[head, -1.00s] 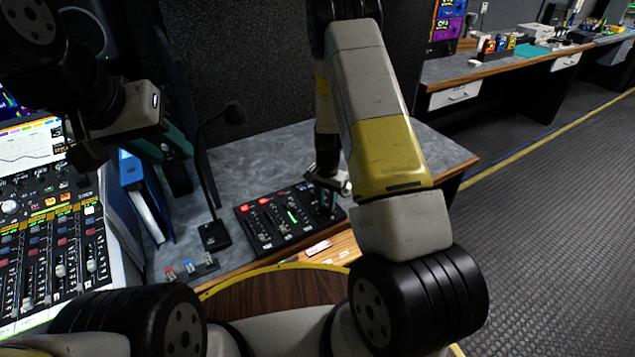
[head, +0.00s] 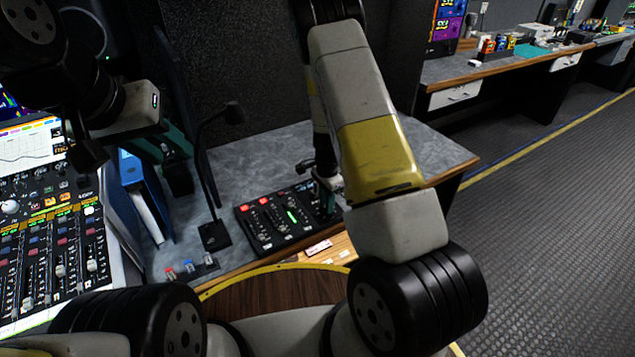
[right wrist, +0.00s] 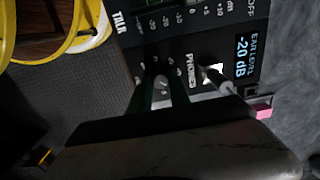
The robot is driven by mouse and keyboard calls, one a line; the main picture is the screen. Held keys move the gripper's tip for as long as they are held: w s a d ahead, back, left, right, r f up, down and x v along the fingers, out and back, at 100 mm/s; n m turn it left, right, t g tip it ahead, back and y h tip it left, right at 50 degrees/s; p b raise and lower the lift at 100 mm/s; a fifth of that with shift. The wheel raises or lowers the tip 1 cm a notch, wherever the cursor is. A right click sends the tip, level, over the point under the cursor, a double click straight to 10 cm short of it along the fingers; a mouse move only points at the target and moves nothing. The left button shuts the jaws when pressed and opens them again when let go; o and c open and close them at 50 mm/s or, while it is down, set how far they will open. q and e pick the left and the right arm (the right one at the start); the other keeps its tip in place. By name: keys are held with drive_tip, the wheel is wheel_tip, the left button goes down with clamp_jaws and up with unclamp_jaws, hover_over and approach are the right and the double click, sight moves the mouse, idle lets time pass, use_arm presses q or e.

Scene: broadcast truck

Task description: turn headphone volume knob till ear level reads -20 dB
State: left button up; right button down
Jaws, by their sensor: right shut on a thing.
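The intercom panel (head: 262,230), a black box with red lit buttons and a green level bar, lies on the grey desk. In the right wrist view its small display (right wrist: 247,48) reads "EAR LEVEL -20 dB". My right gripper (head: 327,203) points down at the panel's right end. In the right wrist view its dark green fingers (right wrist: 162,90) are shut around the headphone volume knob (right wrist: 160,82), beside the "PHONES" lettering; the knob is mostly hidden.
A gooseneck microphone (head: 214,236) stands left of the panel. A mixing console (head: 50,250) is at the far left, with a blue binder (head: 142,200) near it. A plug (right wrist: 226,88) sits close to the right fingers. Desk behind the panel is clear.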

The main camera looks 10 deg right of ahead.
drive_tip(key=shift+w, duration=0.1)
drive_tip(key=c, duration=1.2)
unclamp_jaws()
drive_tip(key=shift+c, duration=0.2)
drive_tip(key=shift+r, duration=3.95)
